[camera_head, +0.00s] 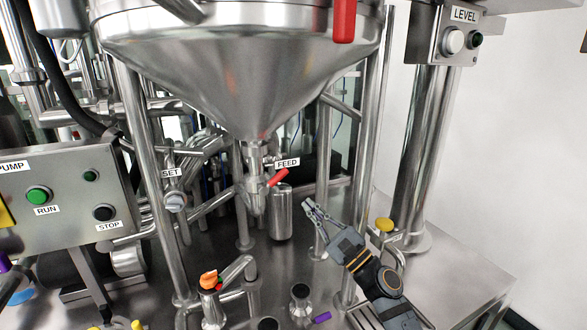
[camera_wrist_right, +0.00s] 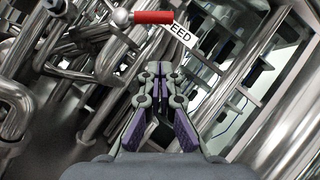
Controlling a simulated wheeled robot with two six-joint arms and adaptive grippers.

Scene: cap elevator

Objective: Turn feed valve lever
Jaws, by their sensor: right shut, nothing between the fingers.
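The feed valve lever (camera_head: 278,177) is a short red handle below the steel hopper cone, beside the FEED label (camera_head: 287,163). In the right wrist view the red lever (camera_wrist_right: 153,17) lies level near the top, beyond the fingertips, with the FEED label (camera_wrist_right: 182,41) partly covered. My right gripper (camera_head: 309,205) is to the right of the lever and a little lower, apart from it. Its fingers (camera_wrist_right: 157,72) are closed together and empty. My left gripper is not in view.
The steel hopper (camera_head: 240,70) hangs above on upright legs. A steel cylinder (camera_head: 281,215) stands below the lever. The PUMP panel (camera_head: 65,195) is at the left and the LEVEL box (camera_head: 445,38) at upper right. An orange knob (camera_head: 209,280) and yellow knob (camera_head: 384,225) stand lower.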

